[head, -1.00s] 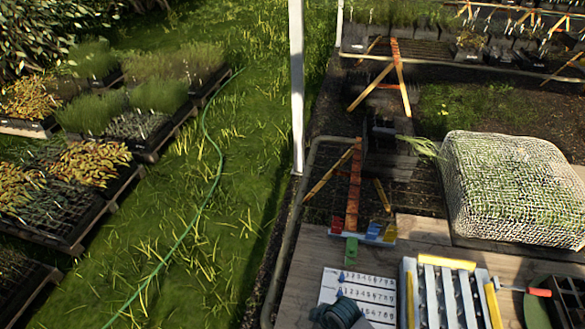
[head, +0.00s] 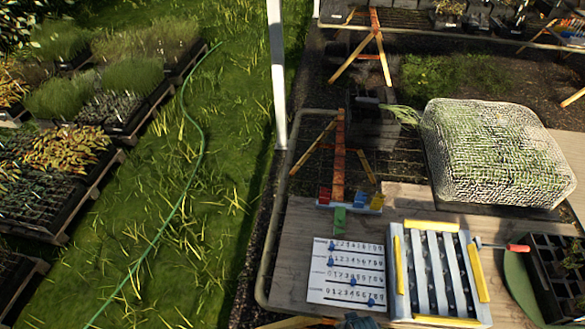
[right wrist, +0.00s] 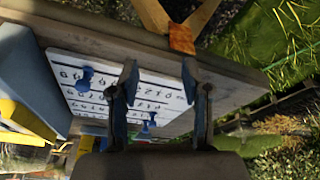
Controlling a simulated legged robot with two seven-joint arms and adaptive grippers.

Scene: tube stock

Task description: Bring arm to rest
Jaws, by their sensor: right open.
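My right gripper (right wrist: 160,80) is open in the right wrist view. Its two dark fingers stand apart, with nothing between them, in front of the white number board (right wrist: 105,82) with blue pegs. In the head view the number board (head: 345,285) lies flat on the wooden table (head: 295,255). A small dark part at the bottom edge of the head view, just below the board, seems to be my right gripper; its fingers are hidden there. My left gripper is not in view.
A tray with silver strips and yellow bars (head: 440,262) stands right of the board. A red-handled tool (head: 517,248) and a black cell tray (head: 550,275) lie farther right. A net-covered mound (head: 495,155) is behind. Small coloured blocks (head: 350,202) sit at the table's back edge.

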